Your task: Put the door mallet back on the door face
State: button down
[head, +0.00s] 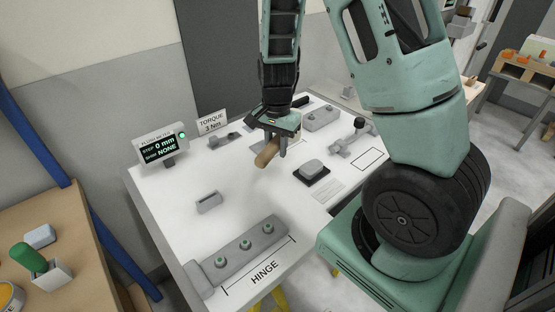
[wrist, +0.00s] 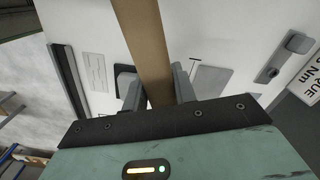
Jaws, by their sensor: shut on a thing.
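My gripper (head: 279,148) hangs above the middle of the white door face (head: 240,178). It is shut on a wooden handle, which I take for the door mallet (head: 267,154). The handle slants down to the lower left in the head view. In the wrist view the same brown bar (wrist: 148,40) runs up between the two grey fingers (wrist: 156,92) and out of the top of the picture. The mallet's head cannot be made out. I cannot tell whether the handle touches the door face.
A hinge strip (head: 240,252) lies along the near edge. A small grey bracket (head: 208,202), a grey block (head: 311,167) on a dark pad and a latch (head: 352,137) stand on the face. A flush meter (head: 163,146) and torque sign (head: 212,122) stand behind. An outlined rectangle (head: 368,158) is bare.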

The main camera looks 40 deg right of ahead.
aim_at(276, 179)
notch_tip(276, 179, down, 8)
jog(key=shift+f, duration=0.1)
dwell(0.4)
jog(key=shift+f, duration=0.15)
jog(key=c, duration=1.1)
grip_release()
jog(key=shift+s, duration=0.1)
